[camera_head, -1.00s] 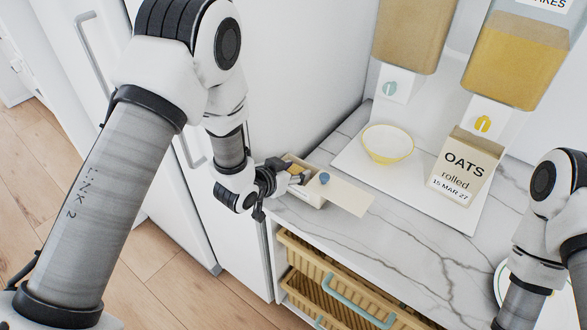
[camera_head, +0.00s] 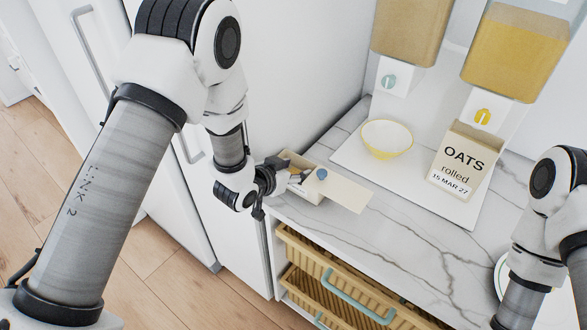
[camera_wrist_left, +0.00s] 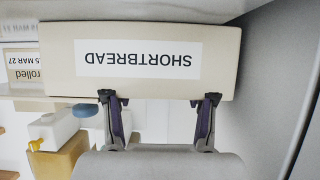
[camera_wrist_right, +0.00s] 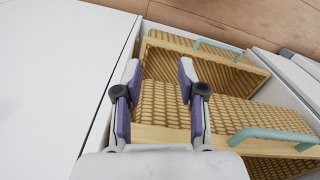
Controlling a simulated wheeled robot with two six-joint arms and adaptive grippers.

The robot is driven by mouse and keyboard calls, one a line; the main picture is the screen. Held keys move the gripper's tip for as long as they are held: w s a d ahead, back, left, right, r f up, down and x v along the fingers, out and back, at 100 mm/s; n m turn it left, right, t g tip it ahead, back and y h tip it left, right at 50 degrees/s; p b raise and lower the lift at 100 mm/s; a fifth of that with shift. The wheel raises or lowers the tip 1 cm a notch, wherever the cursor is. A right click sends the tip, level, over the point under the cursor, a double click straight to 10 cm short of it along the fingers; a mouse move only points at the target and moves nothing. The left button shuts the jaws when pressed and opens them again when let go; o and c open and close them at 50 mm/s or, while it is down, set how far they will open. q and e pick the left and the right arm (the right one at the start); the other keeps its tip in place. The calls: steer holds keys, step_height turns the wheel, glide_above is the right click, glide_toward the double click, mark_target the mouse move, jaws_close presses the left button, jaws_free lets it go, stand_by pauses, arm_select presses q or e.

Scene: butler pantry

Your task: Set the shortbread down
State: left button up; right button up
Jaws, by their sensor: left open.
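The shortbread box (camera_head: 310,195) is cream and sits on the marble counter at its left end. In the left wrist view the box's SHORTBREAD label (camera_wrist_left: 138,59) reads upside down. My left gripper (camera_head: 284,174) is at the box's left side. Its fingers (camera_wrist_left: 160,98) are spread apart at the box's edge, with nothing seen between them; contact is unclear. My right gripper (camera_wrist_right: 159,73) is open and empty above the wicker baskets; its fingers are outside the head view.
A yellow-rimmed bowl (camera_head: 387,140) and an oats box (camera_head: 463,162) stand on a white board (camera_head: 400,178) under grain dispensers (camera_head: 515,50). Wicker baskets (camera_head: 310,262) sit below the counter. A white plate (camera_head: 501,272) is partly hidden by my right arm. The middle of the counter (camera_head: 410,230) is bare.

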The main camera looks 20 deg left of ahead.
arm_select(q)
steer(key=shift+r+p, duration=0.4)
steer(key=shift+r, duration=0.1)
steer(key=shift+s+r, duration=0.1)
steer(key=shift+r, duration=0.15)
steer(key=b+v, duration=0.3)
steer(key=v, duration=0.9)
steer(key=s+a+f+n+g+y, duration=0.1)
steer(key=s+f+g, duration=0.3)
steer(key=f, duration=0.6)
steer(key=s+a+f+n+g+y, duration=0.1)
steer(key=s+f+n+g+y, duration=0.1)
steer(key=s+f, duration=0.6)
steer(key=s+a+f+n+g+y, duration=0.1)
steer(key=s+f+g, duration=0.4)
steer(key=s+f, duration=0.5)
steer(key=s+a, duration=0.1)
steer(key=s, duration=0.1)
steer(key=shift+s+a+f, duration=0.25)
steer(key=shift+s+f, duration=0.1)
steer(key=shift+s, duration=0.05)
